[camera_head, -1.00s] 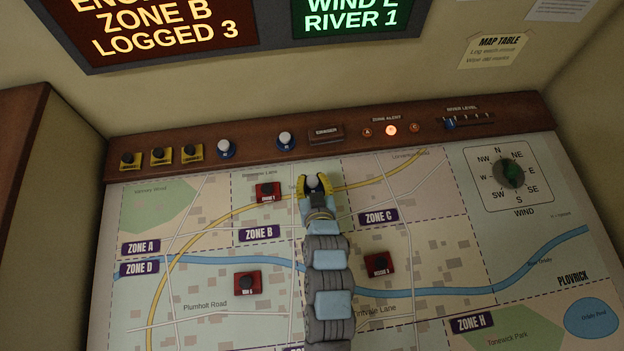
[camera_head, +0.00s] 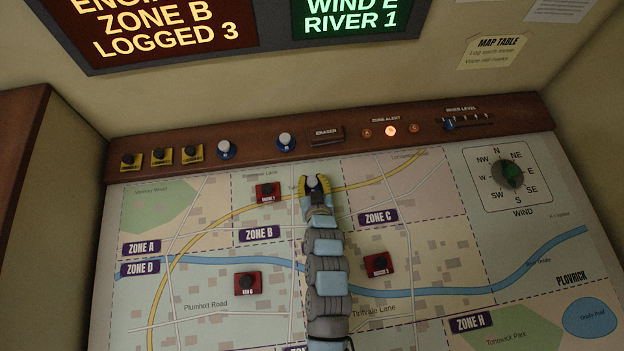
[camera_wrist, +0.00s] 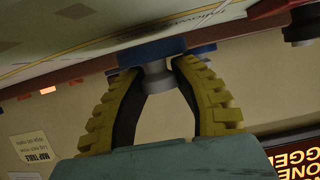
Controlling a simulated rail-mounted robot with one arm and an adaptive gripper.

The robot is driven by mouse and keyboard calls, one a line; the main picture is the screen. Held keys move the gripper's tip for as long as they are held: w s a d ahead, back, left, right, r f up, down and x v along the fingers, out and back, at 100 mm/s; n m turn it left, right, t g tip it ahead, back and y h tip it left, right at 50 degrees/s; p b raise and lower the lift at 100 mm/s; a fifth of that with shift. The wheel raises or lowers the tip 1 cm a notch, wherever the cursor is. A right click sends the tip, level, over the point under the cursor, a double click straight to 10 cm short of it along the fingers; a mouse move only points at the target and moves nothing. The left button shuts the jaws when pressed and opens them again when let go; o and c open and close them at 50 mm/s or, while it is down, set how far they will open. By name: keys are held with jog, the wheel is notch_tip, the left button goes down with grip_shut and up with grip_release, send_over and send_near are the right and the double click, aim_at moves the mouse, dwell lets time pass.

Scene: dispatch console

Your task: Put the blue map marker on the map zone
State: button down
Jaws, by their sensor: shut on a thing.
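My gripper (camera_head: 314,186) is shut on a blue map marker. The marker's pale knob (camera_head: 313,182) shows between the yellow fingers in the head view. In the wrist view the fingers (camera_wrist: 157,75) grip the grey knob (camera_wrist: 158,78), with the marker's blue base (camera_wrist: 150,52) up against or very near the map surface; I cannot tell if it touches. In the head view it is over the upper right part of zone B on the map (camera_head: 390,335), right of a red marker. The zone B label (camera_head: 259,234) lies lower left of it.
Two blue markers (camera_head: 226,149) (camera_head: 285,141) and several yellow ones (camera_head: 158,157) stand on the wooden ledge (camera_head: 350,128). Red markers (camera_head: 267,192) (camera_head: 247,284) (camera_head: 377,264) sit on the map. The middle zone alert lamp (camera_head: 390,130) glows.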

aim_at(313, 189)
jog(key=shift+f, duration=0.25)
jog(key=shift+s+d+f+b, duration=0.1)
jog(key=shift+s+f+b, duration=0.2)
jog(key=shift+f+b, duration=0.4)
jog(key=c, duration=0.9)
grip_release()
jog(key=shift+f, duration=0.2)
jog(key=shift+o, duration=0.5)
jog(key=shift+s+f, duration=0.2)
jog(key=shift+f, duration=0.25)
jog(key=shift+w+r+p, duration=0.2)
jog(key=shift+r+p, duration=0.15)
jog(key=shift+r, duration=0.45)
jog(key=v, duration=0.4)
jog(key=r+v, duration=0.1)
jog(key=v, duration=0.7)
jog(key=shift+w+r, duration=0.2)
